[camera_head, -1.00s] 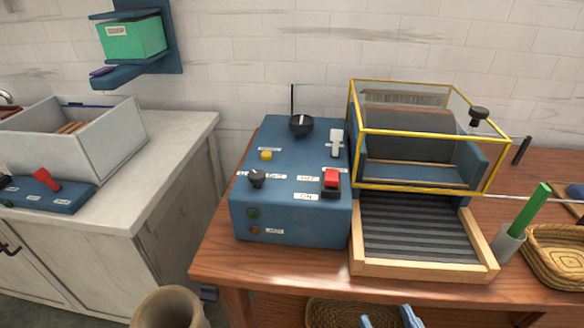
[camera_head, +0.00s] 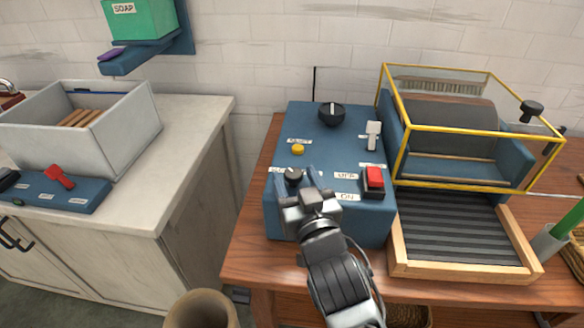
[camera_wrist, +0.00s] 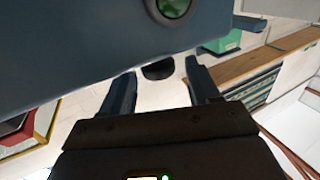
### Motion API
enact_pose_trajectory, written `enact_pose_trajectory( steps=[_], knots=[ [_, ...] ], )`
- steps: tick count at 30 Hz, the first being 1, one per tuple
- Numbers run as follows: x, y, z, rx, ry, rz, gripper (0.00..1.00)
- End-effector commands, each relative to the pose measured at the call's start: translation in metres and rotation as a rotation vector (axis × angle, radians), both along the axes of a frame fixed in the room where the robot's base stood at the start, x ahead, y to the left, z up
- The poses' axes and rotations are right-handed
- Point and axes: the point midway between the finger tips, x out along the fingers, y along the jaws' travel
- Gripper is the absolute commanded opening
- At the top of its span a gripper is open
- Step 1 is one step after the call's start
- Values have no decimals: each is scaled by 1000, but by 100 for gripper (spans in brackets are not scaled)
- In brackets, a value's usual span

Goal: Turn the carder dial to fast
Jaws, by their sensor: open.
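The carder's blue control box (camera_head: 362,212) stands on the wooden table. A small black dial (camera_head: 293,175) sits near its front left, with white labels around it too small to read. A larger black knob (camera_head: 332,113) with a white pointer line is at the back of the box. My gripper (camera_head: 292,172) is open, its fingers on either side of the small dial in the head view; I cannot tell whether they touch it. In the wrist view, my open fingers (camera_wrist: 160,88) show below the box's blue face, with a dark shape between them.
The yellow-framed guard (camera_head: 403,150) stands just right. A white counter (camera_head: 190,130) lies left, across a gap.

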Motion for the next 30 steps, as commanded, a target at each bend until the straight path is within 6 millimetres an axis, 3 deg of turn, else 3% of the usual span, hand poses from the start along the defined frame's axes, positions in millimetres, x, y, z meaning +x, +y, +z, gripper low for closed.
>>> enact_pose_trajectory(
  steps=[6,16,30],
  knots=[
    [20,7,1,1,0,-1,61],
    [24,8,0,0,-1,0,61],
    [23,8,0,0,-1,0,16]
  ],
)
